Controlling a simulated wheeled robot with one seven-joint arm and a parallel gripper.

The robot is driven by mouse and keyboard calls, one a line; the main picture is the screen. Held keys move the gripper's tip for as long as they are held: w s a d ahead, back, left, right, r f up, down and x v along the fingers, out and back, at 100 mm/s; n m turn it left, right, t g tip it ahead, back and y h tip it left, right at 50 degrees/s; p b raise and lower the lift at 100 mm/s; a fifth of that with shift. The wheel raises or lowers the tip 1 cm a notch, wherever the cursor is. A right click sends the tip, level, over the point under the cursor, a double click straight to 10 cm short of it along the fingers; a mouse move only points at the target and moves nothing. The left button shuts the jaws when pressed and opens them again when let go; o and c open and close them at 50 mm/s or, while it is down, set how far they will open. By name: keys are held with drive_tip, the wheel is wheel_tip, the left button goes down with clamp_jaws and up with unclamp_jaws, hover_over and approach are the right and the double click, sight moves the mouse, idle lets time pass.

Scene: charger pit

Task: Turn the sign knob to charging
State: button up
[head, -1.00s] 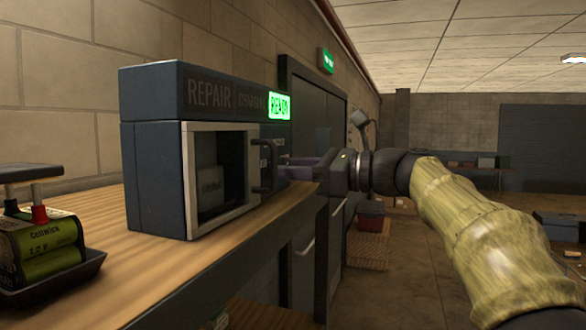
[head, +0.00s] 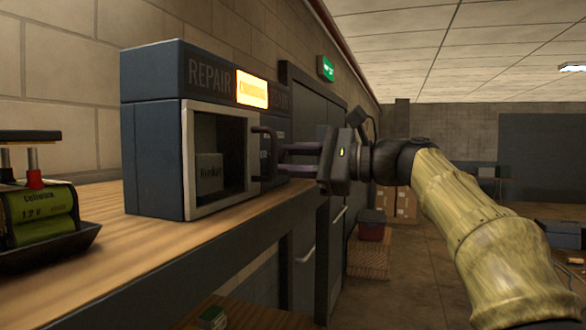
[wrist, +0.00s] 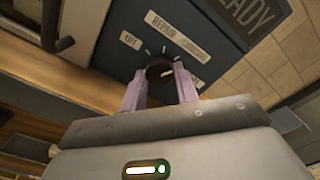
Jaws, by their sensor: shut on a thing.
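The sign box (head: 152,155) is a dark blue cabinet on the wooden bench. In the head view its CHARGING panel (head: 252,90) is lit orange, while REPAIR and the panel to the right are dark. The round black sign knob (wrist: 158,70) sits on the dark face in the wrist view, with OFF, REPAIR and CHARGING labels around it and one more partly hidden by a finger. My gripper (wrist: 160,80) is shut on the knob, one lilac finger on each side. In the head view my gripper (head: 284,160) reaches the box's right part; the knob is not clear there.
A glazed door with a dark handle (head: 264,155) is beside my fingers; a small block (head: 209,168) stands behind it. A tray (head: 50,245) with green batteries is at the left. Dark cabinets stand beyond the bench. The floor at right has free room.

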drive_tip(key=shift+n+b, duration=0.3)
drive_tip(key=shift+n, duration=0.6)
drive_tip(key=o, duration=1)
drive_tip(key=shift+c, duration=0.2)
drive_tip(key=shift+d, duration=0.15)
drive_tip(key=b+v, duration=0.3)
drive_tip(key=v, duration=1.4)
